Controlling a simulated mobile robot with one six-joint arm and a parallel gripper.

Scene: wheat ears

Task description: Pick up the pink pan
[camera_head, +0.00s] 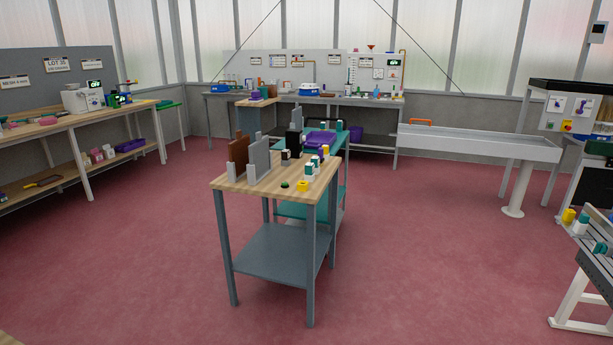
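No thing in view is clearly a pink pan. A small pink object (47,121) lies on the wooden top of the left bench (75,117), but it is too small to tell whether it is a pan. Another pinkish item lies to its left near the picture's edge. Several small pink and pale items (97,156) stand on that bench's lower shelf. My gripper is not in view.
A wood-topped table (235,186) with upright panels stands mid-floor, a teal table behind it. A long white trough (480,140) is at right, a slatted bench (598,262) at lower right. Red floor is open between the left bench and the middle table.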

